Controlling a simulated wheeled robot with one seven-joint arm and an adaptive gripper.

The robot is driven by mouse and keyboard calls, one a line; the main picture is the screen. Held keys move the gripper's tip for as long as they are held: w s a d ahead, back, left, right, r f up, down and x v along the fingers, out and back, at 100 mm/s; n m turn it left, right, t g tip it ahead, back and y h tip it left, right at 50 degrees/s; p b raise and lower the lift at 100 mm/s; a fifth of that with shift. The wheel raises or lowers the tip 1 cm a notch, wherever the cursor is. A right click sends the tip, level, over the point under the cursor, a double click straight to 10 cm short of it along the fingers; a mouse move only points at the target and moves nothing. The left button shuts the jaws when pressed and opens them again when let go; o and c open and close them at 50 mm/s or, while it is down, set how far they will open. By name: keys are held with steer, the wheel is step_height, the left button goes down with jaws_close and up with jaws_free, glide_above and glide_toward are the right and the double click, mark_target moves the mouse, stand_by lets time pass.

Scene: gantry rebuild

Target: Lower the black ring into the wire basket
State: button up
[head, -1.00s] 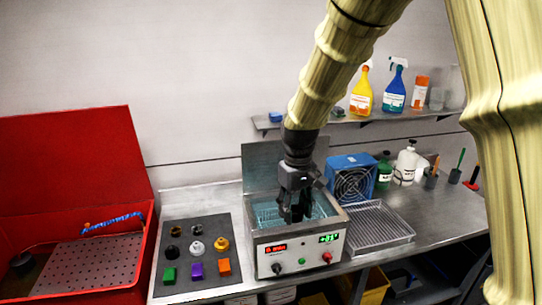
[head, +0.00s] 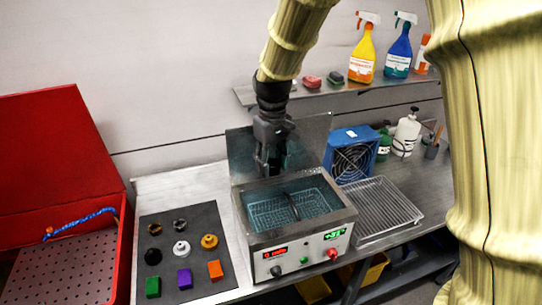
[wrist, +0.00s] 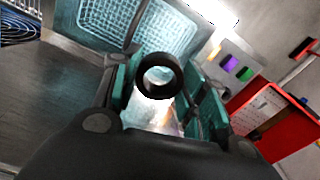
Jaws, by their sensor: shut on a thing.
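My gripper (head: 270,168) hangs above the back left part of the open steel bath, higher than its rim. In the wrist view its teal-lit fingers stand on both sides of a black ring (wrist: 144,80), and the gripper is shut on it. The ring's hole faces the wrist camera. In the head view the ring cannot be made out among the dark fingers. The wire basket (head: 270,220) sits inside the bath, with a dark bar across its middle. It also shows in the wrist view (wrist: 185,35), beyond the ring. The ring is apart from the basket.
The bath's raised lid (head: 310,140) stands close behind my gripper. A blue fan box (head: 350,150) and a wire drying rack (head: 385,208) are on the right. A dark mat (head: 200,270) with several small parts lies left. A red bin (head: 122,250) stands at far left.

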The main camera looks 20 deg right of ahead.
step_height(320, 180, down, 9)
stand_by(0.5)
steer(key=shift+f, duration=0.2)
stand_by(0.6)
steer(key=shift+f+b, duration=2.1)
steer(key=shift+f, duration=2.85)
steer(key=shift+f+b, duration=0.75)
steer(key=shift+f, duration=0.95)
